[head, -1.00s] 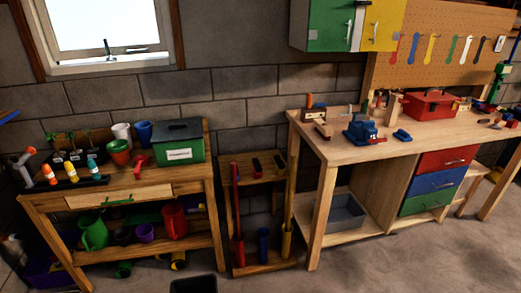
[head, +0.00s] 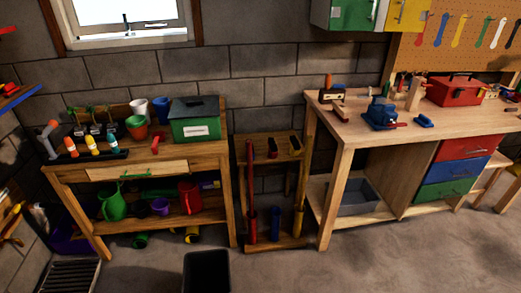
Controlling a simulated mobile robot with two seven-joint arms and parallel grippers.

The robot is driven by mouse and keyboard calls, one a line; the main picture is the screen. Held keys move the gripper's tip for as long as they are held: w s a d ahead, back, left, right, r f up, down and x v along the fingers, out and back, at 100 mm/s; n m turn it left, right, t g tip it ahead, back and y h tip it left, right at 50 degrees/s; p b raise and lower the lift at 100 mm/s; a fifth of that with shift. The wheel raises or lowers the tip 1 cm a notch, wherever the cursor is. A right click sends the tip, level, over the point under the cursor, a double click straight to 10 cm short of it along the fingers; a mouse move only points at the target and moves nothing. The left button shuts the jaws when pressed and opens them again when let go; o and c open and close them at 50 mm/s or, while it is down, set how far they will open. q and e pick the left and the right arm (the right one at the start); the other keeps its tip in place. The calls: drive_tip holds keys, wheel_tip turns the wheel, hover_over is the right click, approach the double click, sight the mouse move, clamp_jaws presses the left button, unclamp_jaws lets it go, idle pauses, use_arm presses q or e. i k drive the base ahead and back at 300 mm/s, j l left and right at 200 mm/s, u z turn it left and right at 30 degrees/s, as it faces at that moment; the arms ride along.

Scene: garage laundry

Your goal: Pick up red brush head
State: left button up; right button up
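A small wooden rack (head: 268,242) stands between the two benches. A long red handle (head: 250,180) stands upright at the rack's left side. Details are small at this distance. Neither of my grippers is in view.
A potting bench (head: 140,170) stands to the left, a workbench (head: 345,140) to the right. A slatted metal grate (head: 72,275) lies at bottom left.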

sight(272, 152)
drive_tip(key=i+l+u, duration=0.5)
drive_tip(key=i, duration=0.55)
drive_tip(key=i+l+u, duration=0.45)
drive_tip(key=i+l, duration=0.35)
drive_tip(key=i, duration=0.2)
drive_tip(key=i+l+u, duration=0.5)
drive_tip(key=i+l, duration=0.3)
drive_tip(key=l, duration=0.4)
